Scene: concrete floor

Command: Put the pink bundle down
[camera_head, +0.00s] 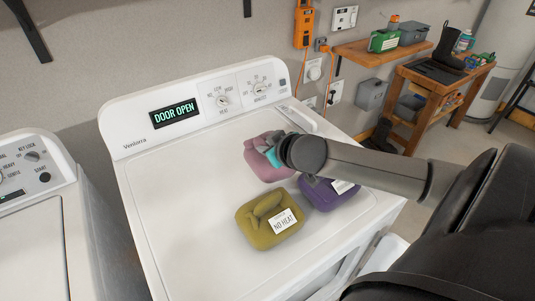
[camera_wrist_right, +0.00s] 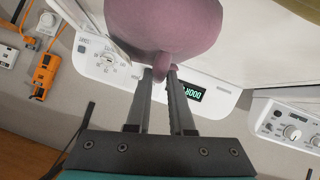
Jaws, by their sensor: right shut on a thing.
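The pink bundle (camera_head: 258,166) is over the white dryer's top (camera_head: 180,215), toward its back. It is partly hidden behind my right gripper (camera_head: 274,155). In the right wrist view the bundle (camera_wrist_right: 165,28) fills the top middle, and the right gripper (camera_wrist_right: 162,74) is shut on a small knot on it. I cannot tell whether the bundle touches the dryer top. My left gripper is not in view.
An olive bundle (camera_head: 258,232) labelled "NO HEAT" and a purple bundle (camera_head: 322,195) with a white label are on the dryer top in front. The dryer display (camera_head: 174,114) reads "DOOR OPEN". The dryer top's left side is clear. Another white machine (camera_head: 30,230) stands left.

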